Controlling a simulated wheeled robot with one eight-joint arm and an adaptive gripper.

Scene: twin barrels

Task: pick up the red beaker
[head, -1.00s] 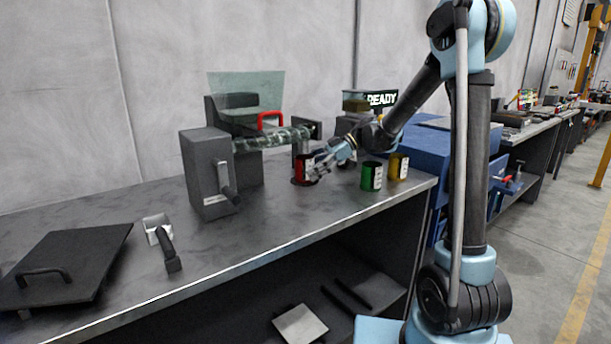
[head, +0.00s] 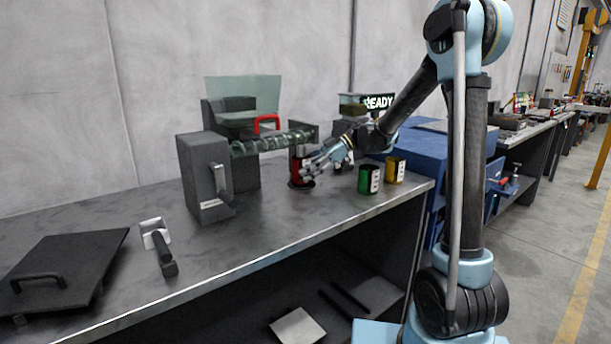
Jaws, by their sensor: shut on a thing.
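The red beaker (head: 296,167) stands upright at the outlet end of the clear screw tube, over a dark round base (head: 300,185). My gripper (head: 304,171) reaches in from the right and is shut on the beaker's side. The fingers cover part of its right side. I cannot tell whether the beaker touches the base or is slightly above it.
A green beaker (head: 369,179) and a yellow beaker (head: 395,169) stand close by on the right. The grey machine with a crank (head: 205,178) stands left. A scoop (head: 160,245) and a black lid (head: 65,270) lie on the left bench. The front middle is clear.

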